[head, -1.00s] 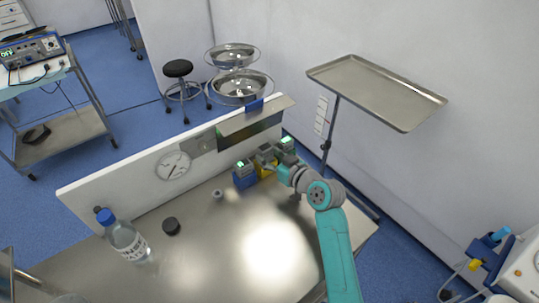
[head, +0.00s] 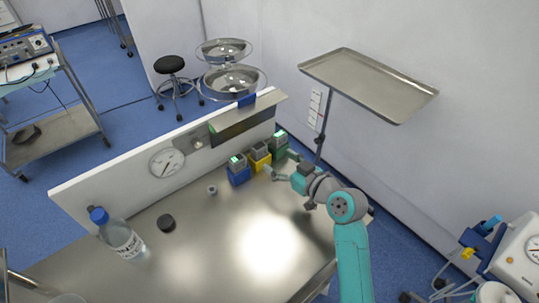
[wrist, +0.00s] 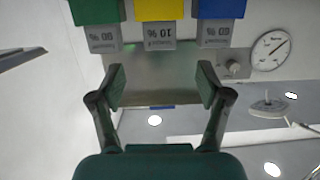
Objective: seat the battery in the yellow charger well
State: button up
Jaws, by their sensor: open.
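The yellow charger (head: 261,164) stands between a blue charger (head: 239,177) and a green charger (head: 279,149) at the back of the metal table. A grey battery (head: 260,149) sits upright in the yellow charger's top. In the wrist view, which is upside down, this battery (wrist: 159,36) reads 10 % and projects from the yellow charger (wrist: 159,9); its lower end is hidden. My gripper (head: 284,167) is open and empty, apart from the battery, in front of the chargers. Both fingers also show in the wrist view (wrist: 161,86), with nothing between them.
Grey batteries in the blue (wrist: 217,34) and green (wrist: 103,39) chargers read 80 %; both show green lights in the head view. A white panel (head: 120,185) with a gauge stands behind. The table's middle is clear.

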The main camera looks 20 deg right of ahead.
jog(key=shift+v, duration=2.1)
